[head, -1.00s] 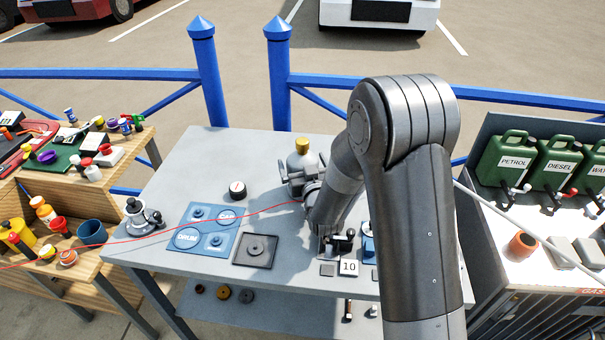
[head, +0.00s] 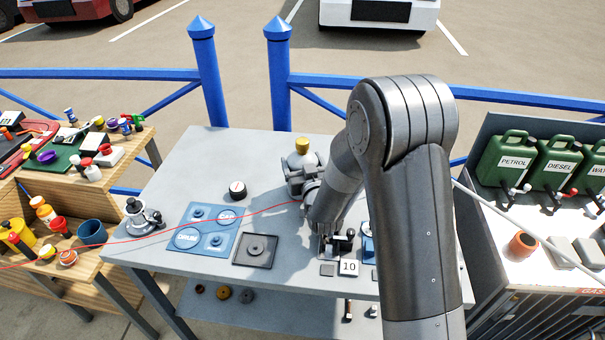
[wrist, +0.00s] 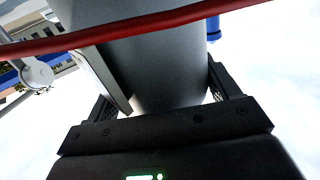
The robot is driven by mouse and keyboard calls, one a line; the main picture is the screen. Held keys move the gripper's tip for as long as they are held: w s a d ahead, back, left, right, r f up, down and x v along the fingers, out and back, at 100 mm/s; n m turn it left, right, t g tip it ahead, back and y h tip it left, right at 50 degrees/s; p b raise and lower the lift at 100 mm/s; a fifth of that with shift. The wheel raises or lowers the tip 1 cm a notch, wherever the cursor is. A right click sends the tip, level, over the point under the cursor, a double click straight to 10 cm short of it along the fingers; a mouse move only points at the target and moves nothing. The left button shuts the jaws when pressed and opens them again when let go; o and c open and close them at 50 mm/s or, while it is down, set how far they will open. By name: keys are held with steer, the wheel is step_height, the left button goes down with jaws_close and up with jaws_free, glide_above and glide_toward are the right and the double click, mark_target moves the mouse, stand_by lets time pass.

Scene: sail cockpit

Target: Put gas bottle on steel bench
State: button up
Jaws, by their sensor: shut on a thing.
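The gas bottle (head: 302,160) is a grey-white cylinder with a yellow cap, upright at the back of the steel bench (head: 180,175). My gripper (head: 299,185) is at its near side, partly hidden by my arm. In the wrist view, the bottle's grey body (wrist: 160,75) fills the space between the two fingers of my gripper (wrist: 165,95), which is shut on it. The bottle's base is hidden, so I cannot tell whether it touches the bench top.
A blue mat (head: 207,229), a dark square plate (head: 255,250), a black round knob (head: 237,189) and a metal fitting (head: 142,218) are on the bench. A thin red line crosses in front. Green canisters (head: 505,160) stand on the right. The bench's back left is clear.

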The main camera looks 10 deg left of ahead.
steer(key=shift+c, duration=1.2)
steer(key=shift+r, duration=0.2)
